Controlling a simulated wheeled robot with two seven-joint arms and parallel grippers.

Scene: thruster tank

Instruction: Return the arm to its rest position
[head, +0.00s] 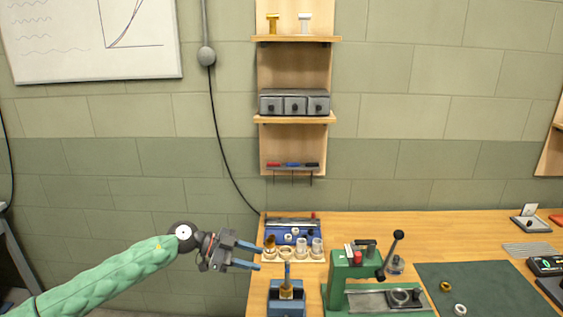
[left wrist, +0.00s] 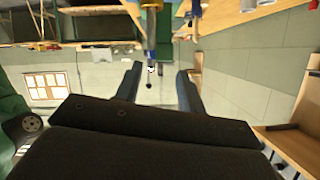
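My left arm, in a green padded sleeve (head: 110,275), reaches in from the lower left of the head view. Its gripper (head: 259,258) is open, with its two blue-tipped fingers apart and nothing visible between them. It is at the left edge of the workbench (head: 400,228), close to the wooden holder with small cups. In the left wrist view the two fingers (left wrist: 162,88) also stand apart, with the room seen between them. My right gripper is not in view.
A blue vise (head: 287,300) with a brass piece stands just right of and below the gripper. A green press (head: 350,280) with a lever stands further right, beside a dark green mat (head: 485,288). A blue tray (head: 292,230) lies behind the cups. Left of the bench is open.

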